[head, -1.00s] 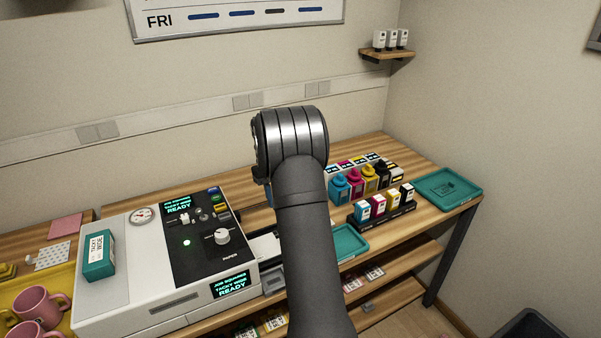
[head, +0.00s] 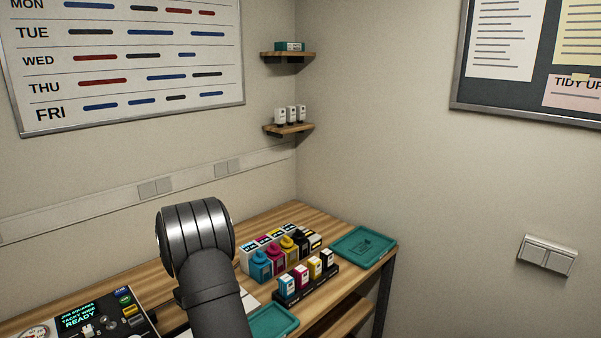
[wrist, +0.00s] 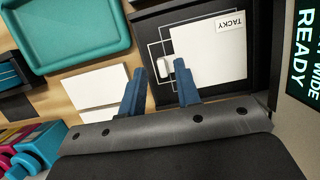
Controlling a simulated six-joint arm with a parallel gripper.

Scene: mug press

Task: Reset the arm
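My arm rises from the bottom of the head view, left of the middle, over the workbench (head: 300,222). Its thick dark end hides my gripper there. In the wrist view my gripper (wrist: 160,67) has two blue fingers standing apart, with nothing clearly held between them. Below and beyond them lies a dark panel with a white sheet labelled TACKY (wrist: 222,55). A small pale piece shows near the fingertips; I cannot tell what it is.
A press with a READY display (head: 76,318) stands at the lower left. Ink bottles (head: 285,250) and small cartridges (head: 305,277) stand right of my arm. Teal trays lie at the bench's right end (head: 385,240) and front (head: 270,322). Shelves (head: 288,130) hang in the corner.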

